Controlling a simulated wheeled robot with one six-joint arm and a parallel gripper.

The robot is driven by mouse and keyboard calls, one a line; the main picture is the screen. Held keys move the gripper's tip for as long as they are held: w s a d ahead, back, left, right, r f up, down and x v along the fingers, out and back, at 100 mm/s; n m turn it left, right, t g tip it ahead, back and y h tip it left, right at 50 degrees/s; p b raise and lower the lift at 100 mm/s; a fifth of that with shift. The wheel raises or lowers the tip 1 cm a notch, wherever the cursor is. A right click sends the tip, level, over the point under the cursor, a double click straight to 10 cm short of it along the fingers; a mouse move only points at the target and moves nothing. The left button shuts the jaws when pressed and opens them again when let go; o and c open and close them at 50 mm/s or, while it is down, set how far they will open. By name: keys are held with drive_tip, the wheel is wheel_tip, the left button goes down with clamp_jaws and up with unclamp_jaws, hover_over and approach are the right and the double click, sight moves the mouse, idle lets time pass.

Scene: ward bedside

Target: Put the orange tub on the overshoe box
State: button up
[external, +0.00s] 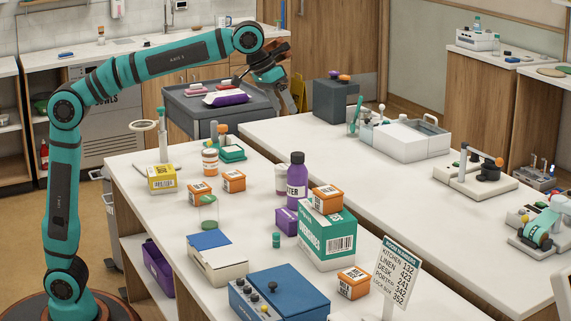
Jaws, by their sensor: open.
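A green and white box (327,245) stands on the near white counter and looks like the overshoe box; its lettering is hard to read. A small orange carton (325,199) rests on its top. A small round orange tub (210,162) with a white band stands farther back on the same counter, behind two orange cartons. My gripper (270,84) is open, high above the dark cart at the back, well apart from the tub and the box. I see nothing held in it, though its fingers are small and partly dark.
A purple bottle (297,178) and a purple carton (286,221) stand beside the green box. An orange carton (353,282), a blue box (288,293) and a sign (397,269) are in front. The dark cart (202,105) holds several packets. The right counter has bare room.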

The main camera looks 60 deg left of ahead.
drive_tip(key=s+a+t, duration=0.6)
drive_tip(key=s+a, duration=0.8)
drive_tip(key=a, duration=0.5)
drive_tip(key=s+a+f+t+y, duration=0.1)
drive_tip(key=s+a+f+t, duration=0.2)
drive_tip(key=s, duration=0.6)
drive_tip(key=s+a+f+t+y, duration=0.1)
drive_tip(key=s+a+f+t, duration=0.2)
drive_tip(key=s+a+f, duration=0.3)
drive_tip(key=s+a, duration=0.2)
drive_tip(key=s, duration=0.2)
drive_tip(key=shift+s+a+t, duration=0.2)
drive_tip(key=shift+t, duration=0.1)
